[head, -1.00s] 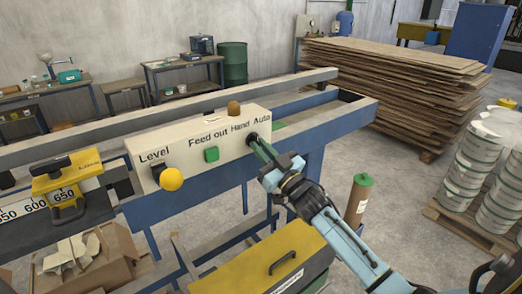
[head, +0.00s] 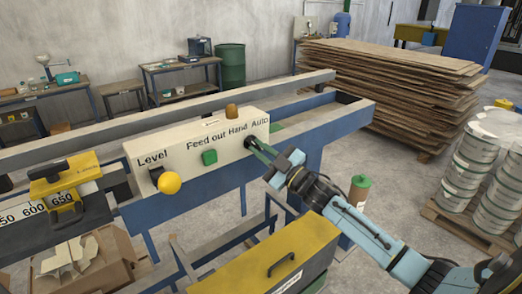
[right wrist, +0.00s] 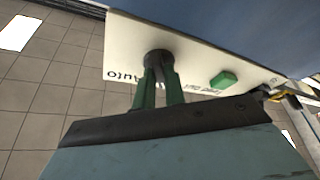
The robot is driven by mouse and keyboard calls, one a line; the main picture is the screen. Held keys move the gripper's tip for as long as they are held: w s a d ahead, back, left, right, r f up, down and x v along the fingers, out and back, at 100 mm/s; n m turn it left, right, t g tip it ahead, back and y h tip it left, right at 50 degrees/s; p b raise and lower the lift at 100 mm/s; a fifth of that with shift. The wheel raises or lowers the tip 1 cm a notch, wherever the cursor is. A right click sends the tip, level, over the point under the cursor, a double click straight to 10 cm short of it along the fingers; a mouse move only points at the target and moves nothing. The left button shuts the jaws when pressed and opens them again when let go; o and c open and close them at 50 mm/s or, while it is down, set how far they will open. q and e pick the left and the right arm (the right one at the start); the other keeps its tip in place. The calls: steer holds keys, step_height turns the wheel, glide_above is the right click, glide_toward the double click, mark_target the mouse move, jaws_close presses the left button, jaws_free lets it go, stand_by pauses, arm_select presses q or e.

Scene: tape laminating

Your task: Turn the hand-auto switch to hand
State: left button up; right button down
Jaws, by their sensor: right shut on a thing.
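The hand-auto switch (head: 248,141) is a small dark knob on the cream control panel (head: 180,155), below the "Hand Auto" label. My right gripper (head: 255,147) reaches it from the lower right, its green fingers closed around the knob. In the right wrist view, the two green fingertips (right wrist: 159,72) grip the dark round knob (right wrist: 158,57) on the panel face. The fingers cover much of the knob, so which way it points cannot be told. My left gripper is not in view.
A yellow box (head: 268,262) stands below. A brown cylinder with a green top (head: 359,190) stands near my right arm.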

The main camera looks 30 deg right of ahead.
steer(key=c, duration=1.5)
jaws_free()
steer(key=shift+o, duration=0.2)
steer(key=shift+s+d+f, duration=0.2)
steer(key=shift+s+f, duration=0.05)
steer(key=shift+s, duration=0.25)
steer(key=b+v, duration=0.2)
steer(key=v, duration=1)
steer(key=shift+b, duration=0.4)
steer(key=shift+s, duration=0.1)
